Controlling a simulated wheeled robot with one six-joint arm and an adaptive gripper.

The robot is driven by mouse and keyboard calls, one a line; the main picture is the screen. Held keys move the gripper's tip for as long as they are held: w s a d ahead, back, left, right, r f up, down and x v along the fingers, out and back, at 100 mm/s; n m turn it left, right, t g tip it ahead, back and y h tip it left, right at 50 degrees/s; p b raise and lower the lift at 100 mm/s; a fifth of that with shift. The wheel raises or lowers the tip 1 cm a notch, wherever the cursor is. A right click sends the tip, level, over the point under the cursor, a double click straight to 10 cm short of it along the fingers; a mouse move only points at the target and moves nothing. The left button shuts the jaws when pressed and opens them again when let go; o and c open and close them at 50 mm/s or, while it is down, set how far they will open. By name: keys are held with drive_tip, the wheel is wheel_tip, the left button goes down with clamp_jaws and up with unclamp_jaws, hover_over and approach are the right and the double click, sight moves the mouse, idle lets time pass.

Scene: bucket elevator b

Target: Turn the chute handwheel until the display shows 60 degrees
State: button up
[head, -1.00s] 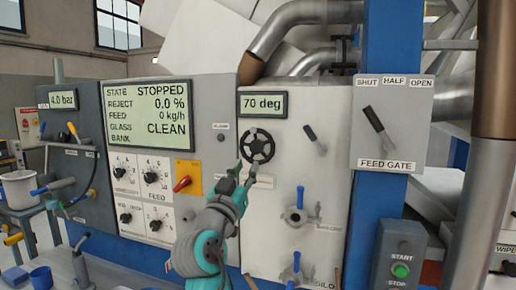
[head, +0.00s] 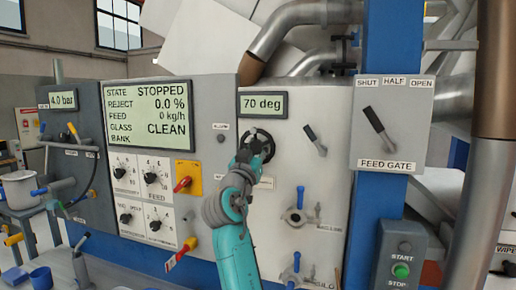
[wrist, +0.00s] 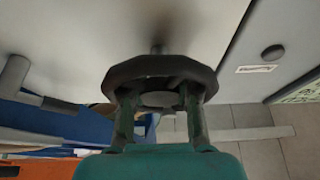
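The black chute handwheel (head: 262,134) is on the pale panel, below the chute display (head: 263,104), which reads 70 deg. In the wrist view the handwheel (wrist: 160,70) is straight ahead on its short shaft. My gripper (wrist: 160,110) is at the wheel, its two fingers apart and reaching to the near rim left and right of the hub. Whether the fingertips touch the rim is unclear. In the head view my gripper (head: 253,150) covers the wheel's lower left part.
Right of the wheel is a dark lever (head: 315,140), with a blue-handled valve (head: 298,212) below. A red switch (head: 183,184) is left of my arm. The feed gate lever (head: 378,126) is on the right. The main screen (head: 150,115) reads STOPPED.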

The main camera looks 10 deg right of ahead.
drive_tip(key=shift+c, duration=0.3)
clamp_jaws()
drive_tip(key=shift+n+t+y, duration=0.3)
drive_tip(key=shift+n, duration=0.3)
drive_tip(key=n+y, duration=0.2)
drive_tip(key=n, duration=0.2)
drive_tip(key=n+y, duration=0.2)
drive_tip(key=n, duration=0.2)
drive_tip(key=shift+d+t, duration=0.1)
drive_tip(key=shift+t, duration=0.3)
drive_tip(key=n+y, duration=0.1)
drive_tip(key=n, duration=0.2)
drive_tip(key=n+y, duration=0.2)
drive_tip(key=n, duration=0.2)
drive_tip(key=shift+g, duration=0.4)
drive_tip(key=n+g+y, duration=0.1)
drive_tip(key=n, duration=0.2)
drive_tip(key=n+g, duration=0.1)
drive_tip(key=n, duration=0.2)
drive_tip(key=shift+r+n+y, duration=0.1)
drive_tip(key=shift+n+y, duration=0.2)
drive_tip(key=shift+y, duration=0.1)
drive_tip(key=n+g, duration=0.1)
drive_tip(key=n, duration=0.1)
drive_tip(key=n+g, duration=0.1)
drive_tip(key=n, duration=0.2)
drive_tip(key=shift+h, duration=0.3)
drive_tip(key=shift+n, duration=0.3)
